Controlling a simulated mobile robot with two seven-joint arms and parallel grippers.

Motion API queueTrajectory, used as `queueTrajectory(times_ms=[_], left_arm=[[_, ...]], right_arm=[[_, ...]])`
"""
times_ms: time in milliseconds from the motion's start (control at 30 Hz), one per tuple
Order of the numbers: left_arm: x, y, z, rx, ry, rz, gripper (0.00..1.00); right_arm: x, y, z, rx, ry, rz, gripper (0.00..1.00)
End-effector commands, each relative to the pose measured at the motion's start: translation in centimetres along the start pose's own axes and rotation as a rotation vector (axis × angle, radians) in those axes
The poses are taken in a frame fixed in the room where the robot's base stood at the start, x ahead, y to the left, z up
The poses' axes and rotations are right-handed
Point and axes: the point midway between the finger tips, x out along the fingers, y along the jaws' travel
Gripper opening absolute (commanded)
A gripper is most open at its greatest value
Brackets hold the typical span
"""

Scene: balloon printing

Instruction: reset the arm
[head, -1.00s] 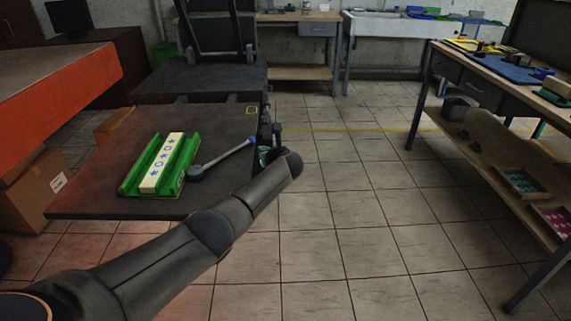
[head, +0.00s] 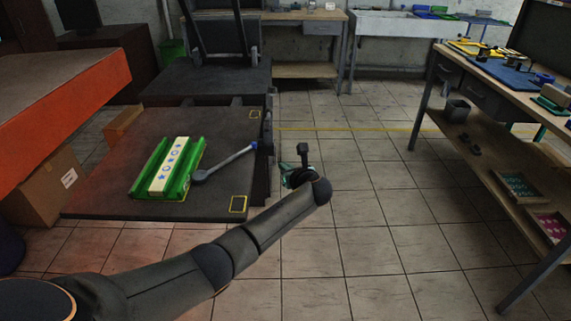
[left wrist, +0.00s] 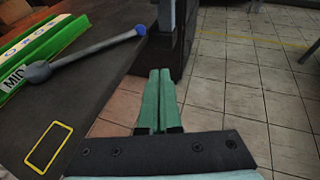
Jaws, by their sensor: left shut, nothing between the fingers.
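My left arm reaches in from the lower left in the head view. My left gripper (head: 301,160) is off the right edge of the dark platform, over the tiled floor. In the left wrist view the two teal fingers of the left gripper (left wrist: 160,72) lie together, shut and empty. My right gripper is not in view.
A wooden workbench (head: 500,72) stands at right. The tiled floor between is clear.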

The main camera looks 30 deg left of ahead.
Motion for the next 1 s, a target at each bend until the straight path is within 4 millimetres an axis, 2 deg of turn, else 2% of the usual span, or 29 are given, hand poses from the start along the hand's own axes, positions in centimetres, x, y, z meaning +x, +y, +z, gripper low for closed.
queueTrajectory(times_ms=[567,667,767,833,1000], left_arm=[[-0.2,0.0,-0.1,0.000,0.001,0.000,0.00],[-0.5,0.0,-1.2,-0.025,0.021,-0.016,0.00],[-1.4,0.0,-4.5,-0.113,0.091,-0.066,0.00],[-2.7,0.2,-8.1,-0.223,0.173,-0.110,0.00],[-7.8,1.8,-17.1,-0.589,0.440,-0.180,0.00]], right_arm=[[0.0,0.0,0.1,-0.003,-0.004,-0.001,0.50],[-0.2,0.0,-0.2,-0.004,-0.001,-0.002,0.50],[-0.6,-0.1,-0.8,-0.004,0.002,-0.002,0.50],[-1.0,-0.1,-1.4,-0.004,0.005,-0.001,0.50],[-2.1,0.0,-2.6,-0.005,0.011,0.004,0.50]])
